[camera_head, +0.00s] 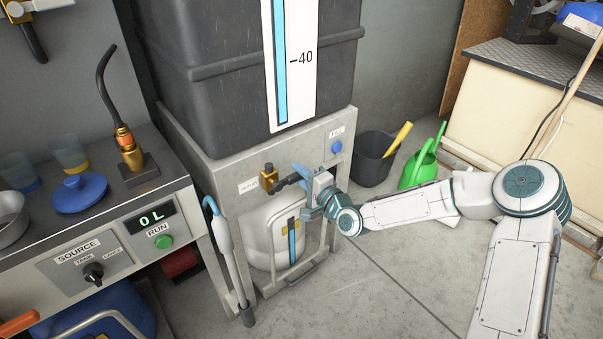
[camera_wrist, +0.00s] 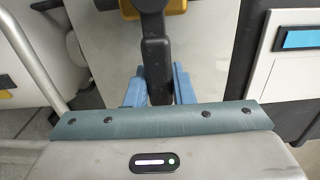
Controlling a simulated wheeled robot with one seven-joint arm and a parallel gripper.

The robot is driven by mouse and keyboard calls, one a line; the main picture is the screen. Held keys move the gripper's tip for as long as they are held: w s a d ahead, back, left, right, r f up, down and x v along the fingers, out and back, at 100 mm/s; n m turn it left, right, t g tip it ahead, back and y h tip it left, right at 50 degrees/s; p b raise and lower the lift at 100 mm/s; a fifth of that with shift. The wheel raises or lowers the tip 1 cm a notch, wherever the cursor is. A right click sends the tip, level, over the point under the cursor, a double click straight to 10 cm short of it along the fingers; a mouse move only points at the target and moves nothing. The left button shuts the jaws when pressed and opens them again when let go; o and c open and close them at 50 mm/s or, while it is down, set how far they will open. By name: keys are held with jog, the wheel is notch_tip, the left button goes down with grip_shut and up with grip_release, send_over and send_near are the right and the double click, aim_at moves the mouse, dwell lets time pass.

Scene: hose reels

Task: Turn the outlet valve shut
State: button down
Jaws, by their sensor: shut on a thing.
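The outlet valve is a brass body (camera_head: 268,178) with a dark lever handle (camera_head: 286,184), on the grey stand under the big dark tank. A small label (camera_head: 247,186) sits to its left. My gripper (camera_head: 303,182) reaches in from the right and is shut on the lever. In the wrist view the black lever (camera_wrist: 155,58) runs between the two blue fingers of my gripper (camera_wrist: 158,88), one on each side. Some brass (camera_wrist: 150,8) shows at the top there. The fingers partly hide the lever's end in the head view.
A white jug (camera_head: 272,232) stands below the valve in the stand. A blue FILL button (camera_head: 336,147) is above right of my gripper. A grey-white hose wand (camera_head: 224,245) leans at left. A dark bucket (camera_head: 372,160) and green watering can (camera_head: 416,172) stand behind my arm.

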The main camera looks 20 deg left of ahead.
jog(key=shift+f, duration=0.1)
jog(key=c, duration=1.2)
grip_release()
jog(key=shift+c, duration=0.2)
jog(key=shift+d, duration=0.1)
jog(key=p+v, duration=0.2)
jog(key=v, duration=1.1)
jog(key=shift+s+d+p, duration=0.25)
jog(key=shift+p, duration=0.05)
